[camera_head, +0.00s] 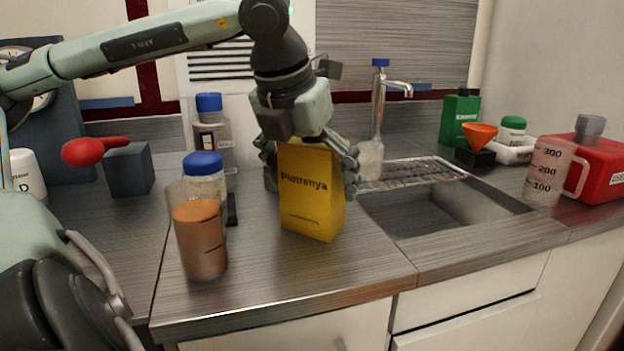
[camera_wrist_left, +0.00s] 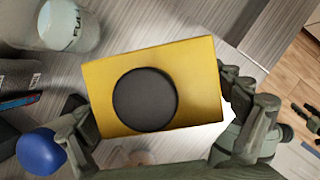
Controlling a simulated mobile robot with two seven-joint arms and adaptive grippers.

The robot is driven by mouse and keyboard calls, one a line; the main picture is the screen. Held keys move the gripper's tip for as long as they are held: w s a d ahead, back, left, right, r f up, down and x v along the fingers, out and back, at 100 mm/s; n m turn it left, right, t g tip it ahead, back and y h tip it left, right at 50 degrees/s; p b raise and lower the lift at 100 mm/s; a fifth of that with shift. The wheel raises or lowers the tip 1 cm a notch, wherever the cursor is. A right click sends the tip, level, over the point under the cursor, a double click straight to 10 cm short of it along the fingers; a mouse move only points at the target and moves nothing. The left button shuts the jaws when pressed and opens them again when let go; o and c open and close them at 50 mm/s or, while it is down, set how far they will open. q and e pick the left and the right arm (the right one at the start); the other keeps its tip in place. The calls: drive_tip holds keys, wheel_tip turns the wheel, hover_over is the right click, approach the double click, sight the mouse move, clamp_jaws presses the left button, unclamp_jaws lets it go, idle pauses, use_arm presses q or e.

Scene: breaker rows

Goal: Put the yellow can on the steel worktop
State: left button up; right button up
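The yellow can (camera_head: 312,200) is a tall rectangular tin with dark lettering. It stands upright at the middle of the grey brushed steel worktop (camera_head: 300,275), left of the sink; I cannot tell whether its base touches the surface. My left gripper (camera_head: 311,172) comes down from above with its fingers on both sides of the can. In the left wrist view the can's top (camera_wrist_left: 195,75) with its round black cap (camera_wrist_left: 146,98) sits between the fingertips of the left gripper (camera_wrist_left: 155,103), which appear to touch its sides.
The sink (camera_head: 440,207) and tap (camera_head: 378,110) are at right. A measuring jug (camera_head: 548,172) stands farther right. The front worktop is clear.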

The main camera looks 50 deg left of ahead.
sight(303, 146)
use_arm(q)
drive_tip(key=shift+r, duration=0.1)
use_arm(e)
drive_tip(key=shift+r, duration=0.1)
use_arm(q)
drive_tip(key=shift+s+r, duration=0.1)
drive_tip(key=shift+r, duration=0.15)
drive_tip(key=v, duration=1)
drive_tip(key=shift+s+r+p, duration=0.1)
drive_tip(key=shift+r+p, duration=0.2)
drive_tip(key=shift+p, duration=0.05)
drive_tip(key=shift+s+d+r, duration=0.1)
drive_tip(key=shift+s+r, duration=0.1)
drive_tip(key=shift+r, duration=0.2)
use_arm(e)
drive_tip(key=shift+x, duration=0.95)
drive_tip(key=shift+w+a, duration=0.1)
drive_tip(key=shift+a, duration=0.15)
